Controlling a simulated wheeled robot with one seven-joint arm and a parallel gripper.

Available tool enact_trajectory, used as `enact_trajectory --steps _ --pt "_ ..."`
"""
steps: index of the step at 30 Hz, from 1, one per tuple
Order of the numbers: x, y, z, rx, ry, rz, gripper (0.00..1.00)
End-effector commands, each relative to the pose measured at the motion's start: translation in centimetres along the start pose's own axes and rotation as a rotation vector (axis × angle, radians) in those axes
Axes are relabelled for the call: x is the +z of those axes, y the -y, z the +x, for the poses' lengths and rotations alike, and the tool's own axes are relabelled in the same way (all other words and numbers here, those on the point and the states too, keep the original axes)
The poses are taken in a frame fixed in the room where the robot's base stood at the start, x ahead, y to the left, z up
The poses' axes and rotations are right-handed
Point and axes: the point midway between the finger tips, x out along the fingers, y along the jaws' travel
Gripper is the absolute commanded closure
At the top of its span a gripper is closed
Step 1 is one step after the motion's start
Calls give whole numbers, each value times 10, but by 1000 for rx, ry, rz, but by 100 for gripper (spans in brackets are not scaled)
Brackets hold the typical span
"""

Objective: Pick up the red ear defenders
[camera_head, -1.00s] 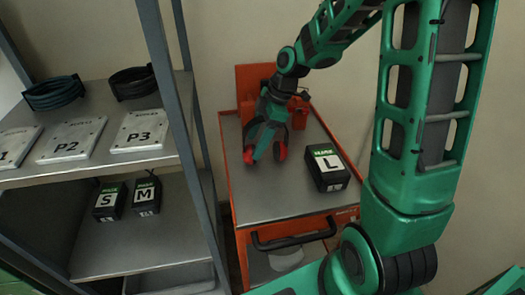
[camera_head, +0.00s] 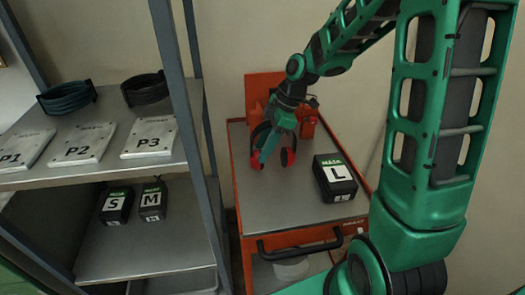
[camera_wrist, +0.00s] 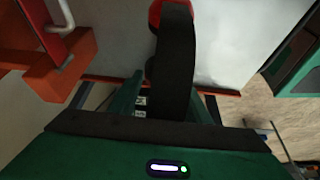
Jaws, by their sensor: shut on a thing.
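The red ear defenders (camera_head: 289,157) are at the left part of the cart's grey top, with red cups and a black headband. My gripper (camera_head: 268,148) comes down on them from above and is shut on the headband. In the wrist view the black headband (camera_wrist: 176,65) runs up from between the fingers, with a red cup at its top. I cannot tell whether the cups still touch the cart top.
A black battery marked L (camera_head: 335,178) stands right of the ear defenders on the orange cart (camera_head: 290,212). A shelf rack (camera_head: 150,225) at left holds plates P1 to P3, cable coils and batteries S and M. The cart's front top is clear.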

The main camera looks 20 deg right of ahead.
Motion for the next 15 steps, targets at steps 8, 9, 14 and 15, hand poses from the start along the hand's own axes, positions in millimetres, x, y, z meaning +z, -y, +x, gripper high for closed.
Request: enact_trajectory --steps 8,9,14,15 --pt "-32 16 -34 3 0 -8 86" --pt "-39 22 -37 3 0 -7 86" --pt "-69 47 -46 3 0 -6 86" --pt "-75 52 -49 3 0 -7 86"
